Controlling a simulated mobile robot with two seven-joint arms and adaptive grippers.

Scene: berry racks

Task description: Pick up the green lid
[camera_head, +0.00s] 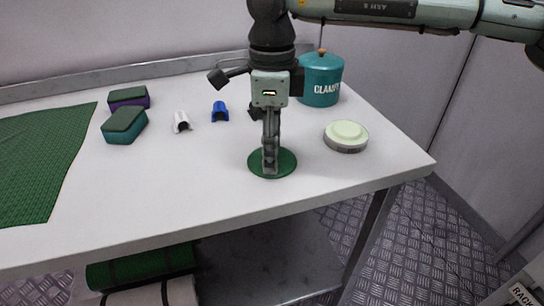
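A flat, round, dark green lid (286,163) lies on the white table near its front edge. My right gripper (270,166) points straight down over the middle of it, with the fingertips at or just above its surface. The fingers are seen nearly edge-on, so I cannot tell whether they are open or shut, or whether they touch the lid. They hide the lid's centre. My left gripper is not in view.
A teal canister (321,88) stands behind my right gripper. A pale green-topped round tin (346,134) is to the right. Two sponges (125,125) (128,97), white (181,121) and blue (220,112) clips and a green mat (38,160) are left. The table (180,180) is clear left of the lid.

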